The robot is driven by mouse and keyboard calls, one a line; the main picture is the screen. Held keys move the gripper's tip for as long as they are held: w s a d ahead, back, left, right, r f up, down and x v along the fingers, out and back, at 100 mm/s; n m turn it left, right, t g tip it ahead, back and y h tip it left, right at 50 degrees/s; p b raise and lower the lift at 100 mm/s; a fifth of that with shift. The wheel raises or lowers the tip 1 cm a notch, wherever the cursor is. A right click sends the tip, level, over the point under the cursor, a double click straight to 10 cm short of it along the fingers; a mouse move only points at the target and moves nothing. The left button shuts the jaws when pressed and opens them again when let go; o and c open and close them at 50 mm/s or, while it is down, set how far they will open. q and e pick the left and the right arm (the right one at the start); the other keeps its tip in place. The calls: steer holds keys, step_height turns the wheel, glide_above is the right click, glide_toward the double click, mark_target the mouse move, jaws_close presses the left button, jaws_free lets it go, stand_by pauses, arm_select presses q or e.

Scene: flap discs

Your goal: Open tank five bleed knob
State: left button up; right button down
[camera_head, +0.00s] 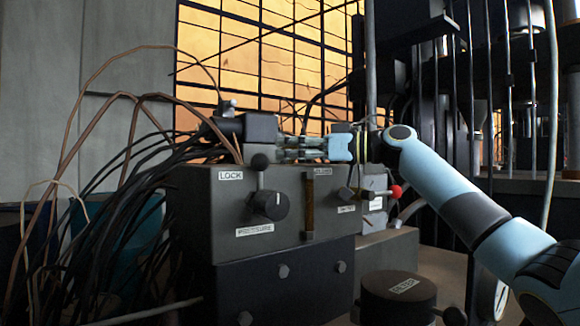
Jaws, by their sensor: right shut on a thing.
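My right gripper (284,148) reaches in from the right, just above the top of a dark control box (200,215). Its fingers point left and are closed on a dark part (262,127) at the back of the box top; the grip itself is largely hidden. I cannot tell whether this part is the bleed knob, and no tank five marking is readable. My left gripper is not in view.
Many black and brown cables (110,215) hang at the left. A red-tipped lever (394,191) stands right of the box. A round black FILTER cap (398,295) is in front. Vertical pipes (532,95) crowd the right; a lit grid window (255,65) is behind.

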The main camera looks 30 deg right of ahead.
steer(key=shift+f, duration=0.15)
stand_by(0.4)
steer(key=c, duration=1)
jaws_free()
steer(key=shift+d, duration=0.1)
steer(key=v, duration=1.2)
steer(key=shift+r, duration=0.2)
